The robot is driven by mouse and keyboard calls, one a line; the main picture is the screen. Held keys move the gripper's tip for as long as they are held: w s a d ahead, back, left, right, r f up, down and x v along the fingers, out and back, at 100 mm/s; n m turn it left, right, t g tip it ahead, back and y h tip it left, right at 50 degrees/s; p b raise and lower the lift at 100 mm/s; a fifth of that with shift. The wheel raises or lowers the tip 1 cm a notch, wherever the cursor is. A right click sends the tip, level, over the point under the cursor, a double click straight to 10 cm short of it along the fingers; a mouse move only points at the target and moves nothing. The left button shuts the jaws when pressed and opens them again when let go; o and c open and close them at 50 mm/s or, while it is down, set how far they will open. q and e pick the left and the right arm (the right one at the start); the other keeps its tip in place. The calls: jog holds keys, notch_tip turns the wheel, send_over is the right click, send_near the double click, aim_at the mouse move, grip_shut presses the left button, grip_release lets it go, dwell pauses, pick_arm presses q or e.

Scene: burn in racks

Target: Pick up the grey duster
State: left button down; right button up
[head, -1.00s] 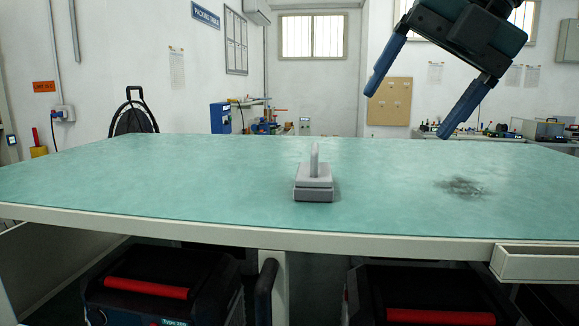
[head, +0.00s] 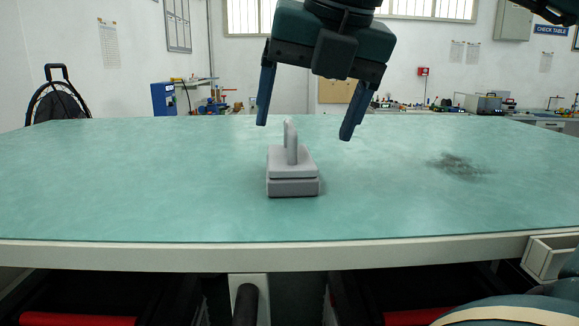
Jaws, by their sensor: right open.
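The grey duster (head: 292,172) stands on the green table top (head: 150,185), near the middle of the head view. It has a block base and an upright handle on top. My right gripper (head: 305,132) is open and empty, with its two blue fingers pointing down. It hangs above the duster, and its fingertips are about level in the picture with the top of the handle, one to each side. I cannot tell whether it is directly over the duster or behind it. My left gripper is not in view.
A dark patch of dust (head: 459,165) lies on the table at the right. The table's pale front edge (head: 150,253) runs across the view, with a small open tray (head: 546,257) at its right end. Other table top areas are clear.

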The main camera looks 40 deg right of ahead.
jog(key=x, duration=0.5)
jog(key=shift+w, duration=0.4)
jog(key=shift+c, duration=0.4)
jog(key=c, duration=1)
notch_tip(320, 180, up, 10)
jog(key=shift+p, duration=0.7)
jog(key=o, duration=0.5)
jog(key=c, duration=0.4)
jog(key=shift+d, duration=0.1)
